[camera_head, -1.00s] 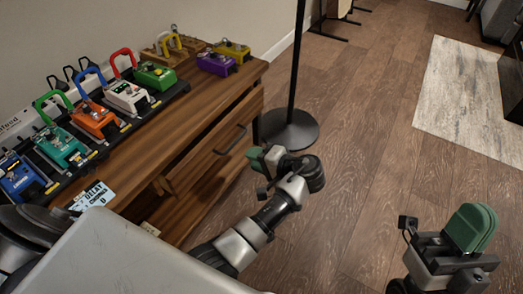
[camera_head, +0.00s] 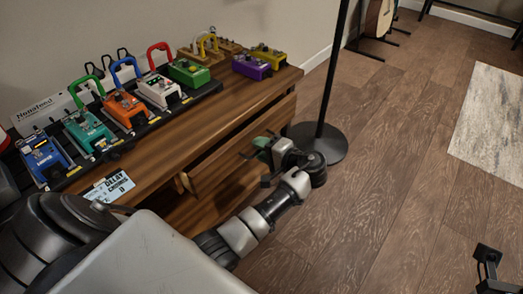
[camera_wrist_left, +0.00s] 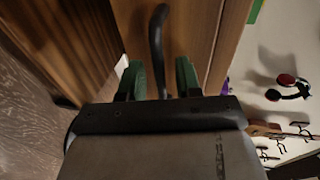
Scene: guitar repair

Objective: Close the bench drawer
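The wooden bench (camera_head: 150,163) stands along the wall. Its drawer (camera_head: 225,160) has a wooden front that stands out from the bench body, so it is partly open. My left gripper (camera_head: 262,145) is at the drawer front, near the handle. In the left wrist view my left gripper (camera_wrist_left: 160,78) has its two green fingers apart. The dark drawer handle (camera_wrist_left: 158,40) runs between them, with gaps showing on both sides. In the head view the gripper mostly hides the handle.
Colourful pedals (camera_head: 125,107) stand on the bench top, with a small label card (camera_head: 109,187) at its front edge. A black pole with a round base (camera_head: 318,143) stands close beyond the left gripper. The wooden floor (camera_head: 390,160) to the right is clear up to a pale rug (camera_head: 490,120).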

